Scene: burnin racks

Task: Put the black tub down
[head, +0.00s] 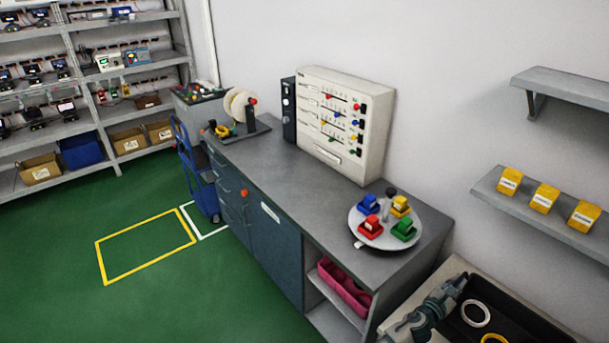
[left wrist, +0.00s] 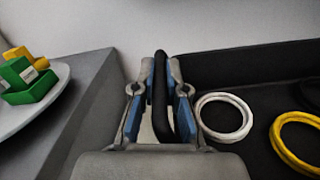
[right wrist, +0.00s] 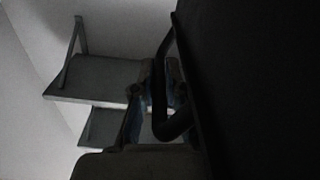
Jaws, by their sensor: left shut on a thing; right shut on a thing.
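The black tub (head: 522,322) is at the bottom right of the head view, partly cut off by the frame. Inside it lie a white ring (head: 475,314) and a yellow ring (head: 493,339); a dark ring shows at the right edge of the left wrist view. My left gripper (head: 457,284) is at the tub's left end. In the left wrist view its fingers (left wrist: 160,80) are shut on the tub's black handle. In the right wrist view my right gripper (right wrist: 160,90) is shut on another handle, beside the tub's dark wall (right wrist: 260,90).
A pale surface (head: 452,268) shows beside the tub; whether the tub touches it I cannot tell. The grey workbench (head: 310,188) is to its left, with a round tray (head: 372,240) of coloured blocks near its end. A wall shelf (head: 540,215) with yellow boxes is behind.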

